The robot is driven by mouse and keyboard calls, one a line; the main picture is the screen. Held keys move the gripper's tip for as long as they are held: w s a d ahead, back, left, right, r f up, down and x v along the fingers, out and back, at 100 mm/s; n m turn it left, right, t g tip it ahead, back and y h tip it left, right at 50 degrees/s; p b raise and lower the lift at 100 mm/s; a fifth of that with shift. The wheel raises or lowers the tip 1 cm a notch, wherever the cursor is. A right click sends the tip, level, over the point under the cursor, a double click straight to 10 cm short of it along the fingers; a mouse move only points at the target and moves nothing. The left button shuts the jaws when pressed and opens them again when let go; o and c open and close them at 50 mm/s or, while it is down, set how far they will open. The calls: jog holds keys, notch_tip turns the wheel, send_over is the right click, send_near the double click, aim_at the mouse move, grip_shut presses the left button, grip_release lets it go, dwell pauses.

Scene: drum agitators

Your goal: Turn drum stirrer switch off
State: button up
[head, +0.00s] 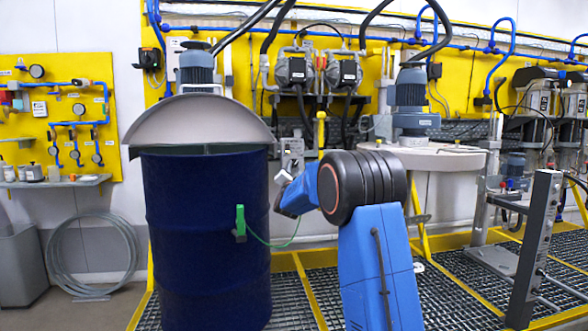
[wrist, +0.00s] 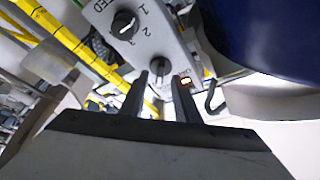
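The switch box (head: 291,147) is a small grey panel just right of the blue drum (head: 205,235) in the head view. In the wrist view the grey panel (wrist: 165,40) is tilted and close ahead. It carries a black numbered dial (wrist: 125,24), a second rotary knob (wrist: 158,69) and a small lit orange-white rocker or lamp (wrist: 186,81). My gripper (wrist: 158,82) is open, its two dark fingers apart, with the second knob showing in the gap between the tips. Whether the fingers touch the knob cannot be told. In the head view my gripper (head: 284,179) is small, just below the box.
A stirrer motor (head: 196,68) and a raised half lid (head: 197,118) top the blue drum. A green clamp (head: 240,222) with a green wire hangs on its side. A white vat (head: 437,160) with another motor stands behind my arm.

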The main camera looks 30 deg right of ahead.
aim_at(294, 164)
jog(key=shift+x, duration=1.05)
grip_shut()
